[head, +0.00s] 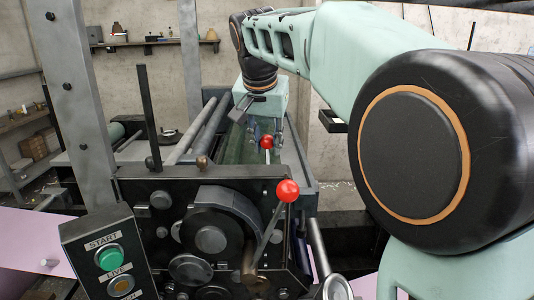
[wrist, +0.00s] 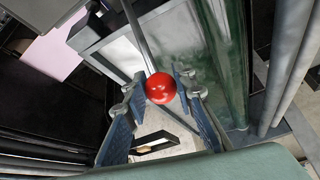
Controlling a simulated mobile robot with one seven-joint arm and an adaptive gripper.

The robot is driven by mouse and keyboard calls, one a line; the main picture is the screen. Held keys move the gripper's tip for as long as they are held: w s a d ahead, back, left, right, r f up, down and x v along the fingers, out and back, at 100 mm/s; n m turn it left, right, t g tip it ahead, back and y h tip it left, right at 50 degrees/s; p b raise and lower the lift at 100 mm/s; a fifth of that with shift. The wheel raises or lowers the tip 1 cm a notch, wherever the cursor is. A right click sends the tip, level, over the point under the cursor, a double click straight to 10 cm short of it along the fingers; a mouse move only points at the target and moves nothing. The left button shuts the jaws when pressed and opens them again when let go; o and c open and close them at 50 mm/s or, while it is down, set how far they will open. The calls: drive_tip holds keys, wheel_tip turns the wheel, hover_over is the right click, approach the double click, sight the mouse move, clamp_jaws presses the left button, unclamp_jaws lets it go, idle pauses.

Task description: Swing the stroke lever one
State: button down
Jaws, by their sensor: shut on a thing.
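Two levers with red ball knobs show in the head view. The nearer lever (head: 287,190) rises, leaning right, from the front of the dark machine. The farther lever's red knob (head: 266,142) is between the fingers of my gripper (head: 265,137). In the wrist view, this red knob (wrist: 161,88) sits between the two fingertips, and its grey rod (wrist: 134,35) runs up and left from it. My gripper is shut on this knob. No label tells which lever is the stroke lever. The farther lever's base is hidden in the head view.
A control box (head: 108,255) with a green START button stands at the front left. Dark gears and wheels (head: 211,238) fill the machine's front. A grey upright post (head: 73,100) and long rollers (head: 205,135) lie to the left of my gripper.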

drive_tip(key=shift+s+r+t+b, duration=0.15)
drive_tip(key=shift+s+t+b, duration=0.75)
drive_tip(key=shift+b, duration=1.1)
drive_tip(key=shift+s+r, duration=0.25)
drive_tip(key=shift+s, duration=0.25)
drive_tip(key=shift+s+r, duration=0.25)
drive_tip(key=shift+s, duration=0.2)
drive_tip(key=c, duration=1.6)
unclamp_jaws()
wheel_tip(320, 180, up, 10)
